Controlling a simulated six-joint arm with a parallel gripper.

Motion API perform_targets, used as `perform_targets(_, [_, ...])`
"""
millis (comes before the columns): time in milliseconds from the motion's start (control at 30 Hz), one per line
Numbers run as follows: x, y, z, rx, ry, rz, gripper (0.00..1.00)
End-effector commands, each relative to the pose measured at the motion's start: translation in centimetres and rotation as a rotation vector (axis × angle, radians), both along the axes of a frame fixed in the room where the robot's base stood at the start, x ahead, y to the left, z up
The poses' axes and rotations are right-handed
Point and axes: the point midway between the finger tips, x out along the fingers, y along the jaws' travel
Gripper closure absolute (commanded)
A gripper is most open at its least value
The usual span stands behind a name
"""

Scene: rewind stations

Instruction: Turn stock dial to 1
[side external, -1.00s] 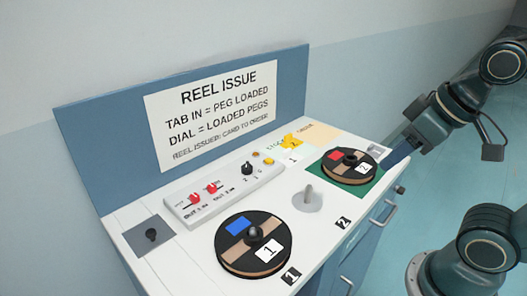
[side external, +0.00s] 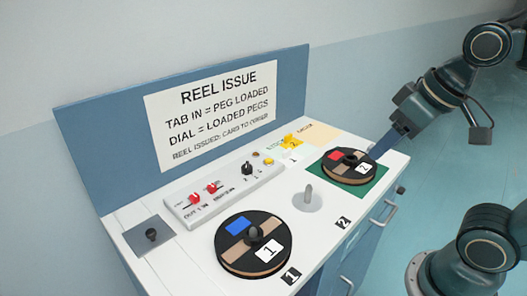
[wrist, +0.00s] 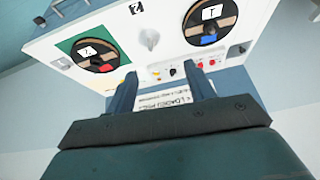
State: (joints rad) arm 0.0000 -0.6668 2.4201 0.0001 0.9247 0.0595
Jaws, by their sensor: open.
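The stock dial (side external: 246,169) is a small black knob on the white control strip (side external: 222,194), with number marks beside it. Its setting is too small to read surely. It also shows as a small black knob in the wrist view (wrist: 173,72). My gripper (side external: 380,147) is at the right end of the bench, above and beside the reel on the green square, well away from the dial. In the wrist view my gripper (wrist: 162,85) has its two fingers apart with nothing held between them. One finger is mostly hidden in the side view.
Reel 1 (side external: 240,260) with a black knob lies at the front. Reel 2 (side external: 337,169) lies on a green square (side external: 374,187). A bare grey peg (side external: 308,193) stands between them. Red tabs (side external: 193,199) share the strip. A blue sign board (side external: 120,120) rises behind.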

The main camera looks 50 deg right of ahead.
Motion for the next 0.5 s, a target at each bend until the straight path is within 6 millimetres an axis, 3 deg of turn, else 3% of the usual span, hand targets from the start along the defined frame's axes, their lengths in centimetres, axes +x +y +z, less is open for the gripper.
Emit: perform_targets(500, [10.6,0.0,3.8,0.106,0.127,-0.251,0.46])
